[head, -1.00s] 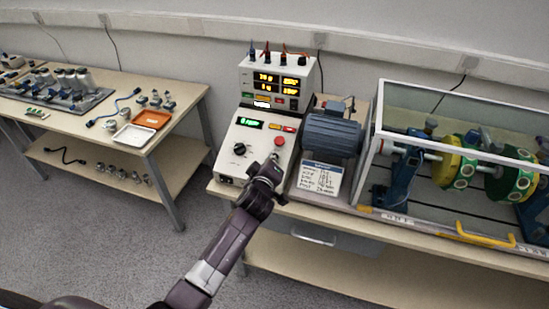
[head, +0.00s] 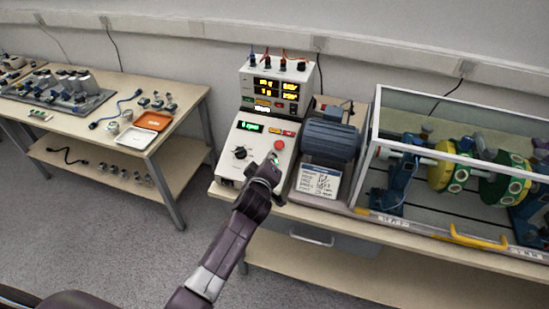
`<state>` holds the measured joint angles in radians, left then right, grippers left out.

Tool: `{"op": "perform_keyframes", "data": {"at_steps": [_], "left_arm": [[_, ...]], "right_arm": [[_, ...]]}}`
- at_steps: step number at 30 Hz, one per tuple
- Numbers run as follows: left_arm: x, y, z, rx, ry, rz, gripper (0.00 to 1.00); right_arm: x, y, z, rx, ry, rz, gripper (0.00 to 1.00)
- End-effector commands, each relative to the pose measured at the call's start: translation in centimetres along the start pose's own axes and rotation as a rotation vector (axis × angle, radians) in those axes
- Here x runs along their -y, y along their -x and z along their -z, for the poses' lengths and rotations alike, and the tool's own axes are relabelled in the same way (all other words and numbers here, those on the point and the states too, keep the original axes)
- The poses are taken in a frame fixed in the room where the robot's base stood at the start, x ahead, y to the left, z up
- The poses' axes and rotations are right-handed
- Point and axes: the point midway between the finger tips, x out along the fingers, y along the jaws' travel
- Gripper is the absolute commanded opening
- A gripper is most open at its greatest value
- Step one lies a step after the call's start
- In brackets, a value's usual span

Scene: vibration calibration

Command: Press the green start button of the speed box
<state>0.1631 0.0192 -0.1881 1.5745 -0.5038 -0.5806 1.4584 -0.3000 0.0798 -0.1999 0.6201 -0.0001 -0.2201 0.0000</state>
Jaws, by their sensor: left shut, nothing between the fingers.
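The speed box (head: 243,173) is a white console with a sloped panel on the bench. Its panel has a lit green display (head: 250,126), a black knob (head: 240,153), a red button (head: 279,144) and small orange and red keys. My left gripper (head: 272,162) is shut and empty, over the panel's right side just below the red button. A bit of green shows at its fingertips, where the gripper covers most of the green start button; I cannot tell whether they touch. My right gripper is not in view.
A power supply (head: 276,83) with leads stands behind the box. A blue-grey motor (head: 330,138) and a label card (head: 318,181) are to the right, then a clear-walled rotor enclosure (head: 452,111). A side table (head: 81,127) with sensors and trays stands left.

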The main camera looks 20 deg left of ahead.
Motion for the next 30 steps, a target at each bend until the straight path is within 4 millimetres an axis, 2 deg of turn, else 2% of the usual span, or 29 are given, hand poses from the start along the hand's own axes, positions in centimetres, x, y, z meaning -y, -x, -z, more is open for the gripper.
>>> {"op": "perform_keyframes", "data": {"at_steps": [1,7,30], "left_arm": [[-0.6,0.6,0.5,0.001,0.002,0.001,0.0],[-1.5,1.8,1.4,0.001,0.001,0.001,0.0],[-1.4,1.9,1.4,0.0,-0.001,0.0,0.0]], "right_arm": [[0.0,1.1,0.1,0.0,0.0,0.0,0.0],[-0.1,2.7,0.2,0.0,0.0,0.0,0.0],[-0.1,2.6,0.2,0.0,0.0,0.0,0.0]]}}
